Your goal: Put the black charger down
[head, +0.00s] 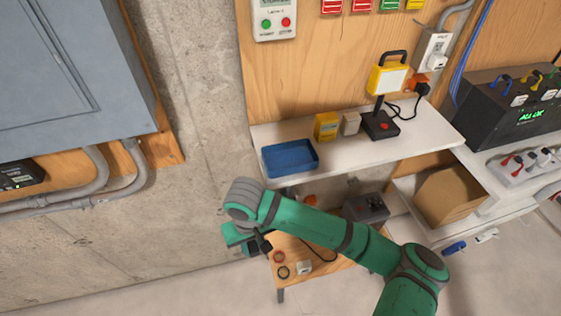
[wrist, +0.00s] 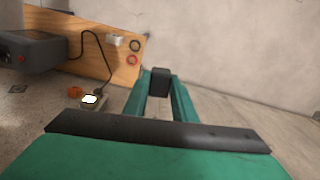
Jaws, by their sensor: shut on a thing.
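My gripper (head: 262,246) is out over the left end of a low wooden bench (head: 328,277) in the head view. In the wrist view my gripper (wrist: 161,100) has its two green fingers closed on a small black block, which I take for the black charger (wrist: 160,82). The charger is held at the fingertips, apart from the bench in the wrist view, with pale wall or floor behind it. In the head view a dark piece shows at the fingers, too small to tell apart from them.
The bench holds a white plug (head: 304,267), two rings (head: 280,265), a cable and a grey box (head: 366,208). Above it, a white shelf (head: 347,160) carries a blue tray (head: 290,157), a yellow box (head: 326,126) and a work lamp (head: 388,77). A cardboard box (head: 450,193) stands right.

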